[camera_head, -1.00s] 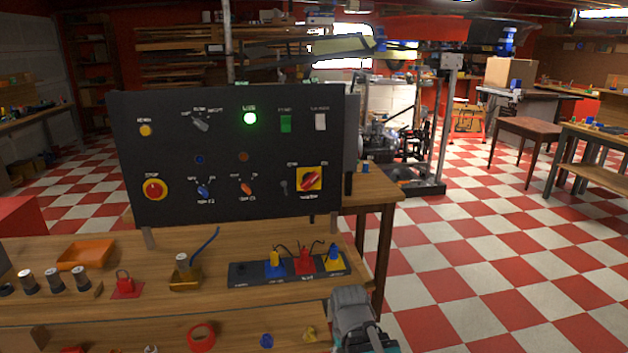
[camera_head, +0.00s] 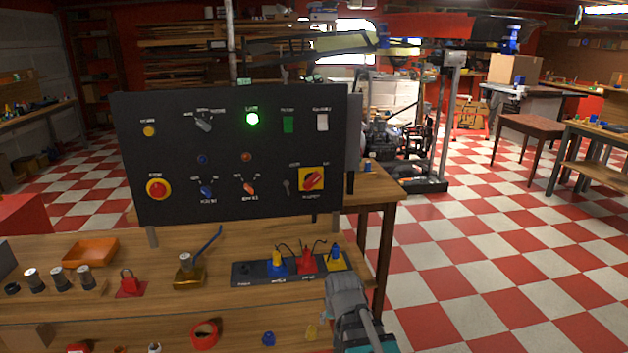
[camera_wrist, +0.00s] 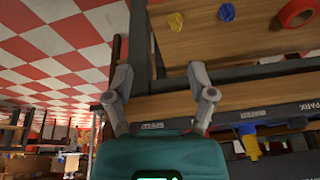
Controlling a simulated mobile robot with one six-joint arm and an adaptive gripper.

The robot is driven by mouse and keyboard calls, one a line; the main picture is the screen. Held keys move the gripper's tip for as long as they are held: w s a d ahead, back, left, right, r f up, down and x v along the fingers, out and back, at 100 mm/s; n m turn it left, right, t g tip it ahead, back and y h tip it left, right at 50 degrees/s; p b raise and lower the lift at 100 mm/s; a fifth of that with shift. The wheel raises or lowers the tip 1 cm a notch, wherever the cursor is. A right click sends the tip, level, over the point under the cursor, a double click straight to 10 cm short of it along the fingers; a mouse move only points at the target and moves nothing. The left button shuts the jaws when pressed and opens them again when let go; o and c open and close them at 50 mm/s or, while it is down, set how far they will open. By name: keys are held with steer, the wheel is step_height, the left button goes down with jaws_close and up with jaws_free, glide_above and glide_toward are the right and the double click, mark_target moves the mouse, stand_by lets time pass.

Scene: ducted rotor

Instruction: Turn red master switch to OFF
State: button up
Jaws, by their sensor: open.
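The red master switch (camera_head: 313,180) is a red rotary handle on a yellow square plate, at the lower right of the upright black panel (camera_head: 225,135). Its handle lies diagonally. The small lettering around it is too blurred to read. My gripper shows at the bottom of the head view, low in front of the bench and below the panel; its tips are not clear there. In the wrist view my gripper (camera_wrist: 163,92) is open, with two grey fingers apart and nothing between them. The switch is not in the wrist view.
A green lamp (camera_head: 252,118) is lit on the panel. A red stop button (camera_head: 158,189) sits at its lower left. A dark strip with coloured plugs (camera_head: 306,262) and cables lies on the bench below. An orange tray (camera_head: 90,251) lies left.

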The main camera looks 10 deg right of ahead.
steer(key=w+r+m+t+p, duration=0.3)
steer(key=w+r+t, duration=0.4)
steer(key=w+r, duration=0.5)
steer(key=m+t+p, duration=0.3)
steer(key=m+t, duration=0.1)
steer(key=t, duration=0.3)
glide_toward(313, 183)
steer(key=s, duration=0.3)
steer(key=shift+f, duration=0.1)
steer(key=shift+w, duration=0.1)
steer(key=w, duration=1.3)
steer(key=shift+w, duration=0.3)
jaws_close()
